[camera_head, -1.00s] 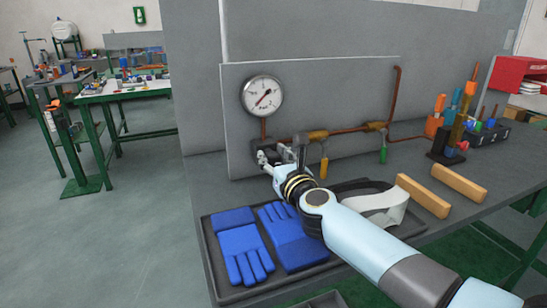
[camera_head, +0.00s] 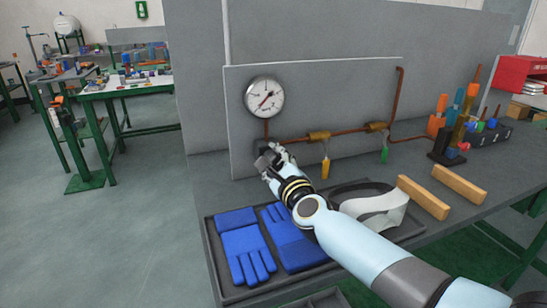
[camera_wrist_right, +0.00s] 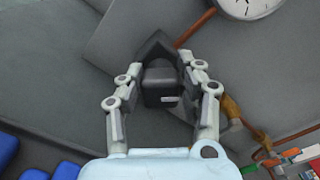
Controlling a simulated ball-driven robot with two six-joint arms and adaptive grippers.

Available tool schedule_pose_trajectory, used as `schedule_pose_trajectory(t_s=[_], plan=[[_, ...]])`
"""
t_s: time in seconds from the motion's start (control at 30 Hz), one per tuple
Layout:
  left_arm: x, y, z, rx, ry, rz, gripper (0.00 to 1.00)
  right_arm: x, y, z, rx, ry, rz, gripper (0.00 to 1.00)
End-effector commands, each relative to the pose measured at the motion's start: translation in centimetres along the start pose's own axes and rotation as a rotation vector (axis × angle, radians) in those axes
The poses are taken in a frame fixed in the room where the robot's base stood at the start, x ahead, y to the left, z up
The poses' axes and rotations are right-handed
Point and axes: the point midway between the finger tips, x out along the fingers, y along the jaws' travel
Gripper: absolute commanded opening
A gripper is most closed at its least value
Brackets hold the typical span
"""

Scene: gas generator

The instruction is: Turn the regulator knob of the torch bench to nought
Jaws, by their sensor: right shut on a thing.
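The regulator knob (camera_wrist_right: 160,82) is a dark block with a small pale mark, low on the grey panel (camera_head: 330,100) under the round pressure gauge (camera_head: 264,96). In the head view the knob (camera_head: 263,161) is partly covered by my right gripper (camera_head: 273,157). My right gripper (camera_wrist_right: 162,93) is shut on the knob, one finger on each side of it in the wrist view. The gauge needle points to the lower left; its figures are too small to read. My left gripper is not in view.
A copper pipe (camera_head: 348,132) with a yellow-handled valve (camera_head: 325,168) and a green-handled valve (camera_head: 384,155) runs right of the knob. Below lie a tray (camera_head: 213,268) with blue gloves (camera_head: 245,255), a pale strap (camera_head: 385,208) and two wooden blocks (camera_head: 456,184).

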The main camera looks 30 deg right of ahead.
Motion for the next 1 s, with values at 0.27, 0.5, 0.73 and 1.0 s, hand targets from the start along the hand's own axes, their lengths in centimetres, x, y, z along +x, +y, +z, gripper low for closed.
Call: schedule_pose_trajectory(t_s=[0.27, 0.5, 0.73, 1.0], plan=[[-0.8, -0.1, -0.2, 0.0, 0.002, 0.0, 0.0, 0.0, 0.3, 0.0, -0.26, 0.002, 0.002, 0.04], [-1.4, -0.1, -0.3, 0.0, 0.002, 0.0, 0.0, -0.1, 0.6, -0.1, -0.478, 0.002, 0.003, 0.04], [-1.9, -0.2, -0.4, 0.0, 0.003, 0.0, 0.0, -0.1, 0.8, -0.3, -0.646, 0.002, 0.004, 0.04], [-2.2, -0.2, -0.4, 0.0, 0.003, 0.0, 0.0, -0.1, 0.9, -0.4, -0.764, 0.002, 0.004, 0.04]])
